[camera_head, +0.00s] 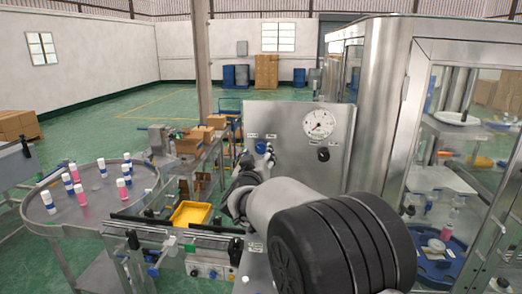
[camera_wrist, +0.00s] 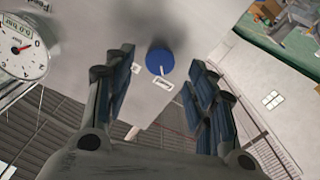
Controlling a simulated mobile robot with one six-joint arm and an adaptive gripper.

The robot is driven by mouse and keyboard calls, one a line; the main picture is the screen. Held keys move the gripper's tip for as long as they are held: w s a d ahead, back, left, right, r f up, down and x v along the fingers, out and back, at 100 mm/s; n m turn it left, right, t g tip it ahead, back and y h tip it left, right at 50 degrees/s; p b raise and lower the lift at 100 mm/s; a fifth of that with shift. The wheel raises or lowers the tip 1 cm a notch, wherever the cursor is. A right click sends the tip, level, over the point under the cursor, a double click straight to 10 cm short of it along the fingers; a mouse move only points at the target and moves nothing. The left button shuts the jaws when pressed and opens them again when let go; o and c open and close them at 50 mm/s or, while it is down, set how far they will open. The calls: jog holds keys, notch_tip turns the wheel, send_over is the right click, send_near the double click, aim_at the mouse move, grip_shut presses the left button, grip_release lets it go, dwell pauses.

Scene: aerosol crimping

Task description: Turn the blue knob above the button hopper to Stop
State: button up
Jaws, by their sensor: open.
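The round blue knob (camera_wrist: 159,60) sits on a grey metal panel (camera_wrist: 95,45), with a short white mark near its lower edge. Small white labels lie beside it, too small to read. In the head view the knob (camera_head: 260,146) is near the panel's left side, just above my gripper. My gripper (camera_wrist: 165,78) is open, its padded fingers to the left and right of the knob's line. I cannot tell whether the fingertips reach the knob's sides; nothing is held. My arm hides the area below the panel, and I cannot make out the button hopper.
A pressure gauge (camera_head: 320,124) and a black knob (camera_head: 323,154) are on the same panel, right of the blue knob. A glass-doored machine (camera_head: 405,120) stands at the right. A round table (camera_head: 95,205) with several cans and a yellow bin (camera_head: 190,213) are at the left.

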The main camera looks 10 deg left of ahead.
aim_at(261, 149)
jog(key=shift+w, duration=1.7)
jog(key=shift+c, duration=0.5)
jog(key=c, duration=1)
